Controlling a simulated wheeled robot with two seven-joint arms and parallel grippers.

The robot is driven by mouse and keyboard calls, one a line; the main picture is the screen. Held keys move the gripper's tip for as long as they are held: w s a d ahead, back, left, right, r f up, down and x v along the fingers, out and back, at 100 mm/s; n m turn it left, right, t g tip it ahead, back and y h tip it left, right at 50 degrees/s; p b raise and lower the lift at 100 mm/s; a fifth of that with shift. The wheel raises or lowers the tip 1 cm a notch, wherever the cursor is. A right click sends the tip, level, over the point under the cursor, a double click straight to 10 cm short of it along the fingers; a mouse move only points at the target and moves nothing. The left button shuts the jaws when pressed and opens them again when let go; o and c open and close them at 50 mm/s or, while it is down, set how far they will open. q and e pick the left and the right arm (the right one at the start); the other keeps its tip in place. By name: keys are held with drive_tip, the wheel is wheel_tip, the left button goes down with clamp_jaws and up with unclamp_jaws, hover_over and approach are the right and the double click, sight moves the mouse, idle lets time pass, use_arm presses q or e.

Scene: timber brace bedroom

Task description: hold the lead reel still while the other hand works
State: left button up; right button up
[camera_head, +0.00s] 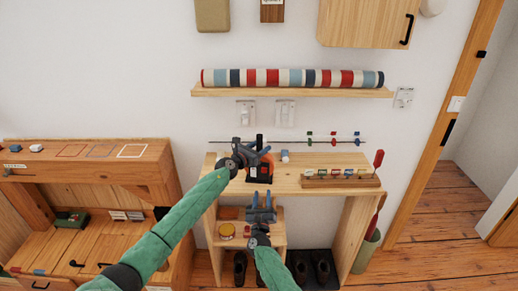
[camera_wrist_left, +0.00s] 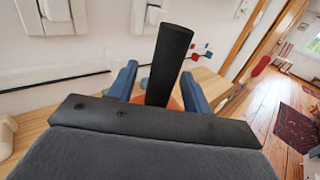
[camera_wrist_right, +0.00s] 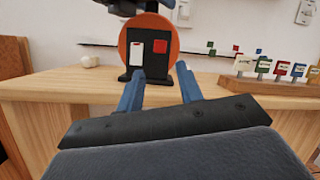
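The lead reel, an orange disc with a black stand and upright black handle, stands on the wooden bench (camera_head: 222,186). It shows in the head view (camera_head: 257,175) and face-on in the right wrist view (camera_wrist_right: 152,30), with a white and a red patch. My left gripper (camera_head: 256,152) is at the handle. In the left wrist view the handle (camera_wrist_left: 168,60) rises between its open blue fingers (camera_wrist_left: 160,85), with gaps beside it. My right gripper (camera_head: 261,200) is open and empty, in front of the bench and lower than the reel; its fingers (camera_wrist_right: 160,80) point towards the reel.
A wooden rack with several coloured tags (camera_head: 340,181) stands right of the reel. A thin dark rod (camera_head: 230,140) runs along the wall behind. A small white item (camera_head: 285,156) lies near the reel. A shelf with a striped roll (camera_head: 292,78) is above. Shoes (camera_head: 320,266) stand below.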

use_arm(q)
clamp_jaws()
use_arm(e)
drive_tip(key=shift+s+f, duration=0.15)
drive_tip(key=shift+f, duration=0.1)
drive_tip(key=c, duration=0.6)
drive_tip(key=d, duration=0.1)
drive_tip(key=d+f, duration=0.1)
drive_tip(key=shift+s+d+f, duration=0.25)
drive_tip(key=shift+d+f, duration=0.1)
drive_tip(key=shift+d, duration=0.05)
clamp_jaws()
drive_tip(key=s+d+r+n+t+y, duration=0.1)
drive_tip(key=d+r+n+t+y, duration=0.1)
drive_tip(key=d+r+n, duration=0.4)
drive_tip(key=s+a+r+n+g+y, duration=0.15)
drive_tip(key=n+g+y, duration=0.45)
drive_tip(key=n, duration=1)
drive_tip(key=s+r+n+g+y, duration=0.1)
drive_tip(key=s+r+n+y, duration=0.15)
drive_tip(key=n+y, duration=1)
drive_tip(key=shift+w+d+f+n+g+h, duration=0.15)
drive_tip(key=shift+w+f+n+g+h, duration=0.7)
drive_tip(key=shift+n, duration=3.2)
drive_tip(key=shift+s+d+f+n+g+h, duration=0.15)
drive_tip(key=shift+f+n+h, duration=0.25)
drive_tip(key=shift+n+h, duration=2.45)
drive_tip(key=shift+w+d+f+n+g+h, duration=0.15)
drive_tip(key=shift+w+f+n+g, duration=0.3)
drive_tip(key=shift+n, duration=4.8)
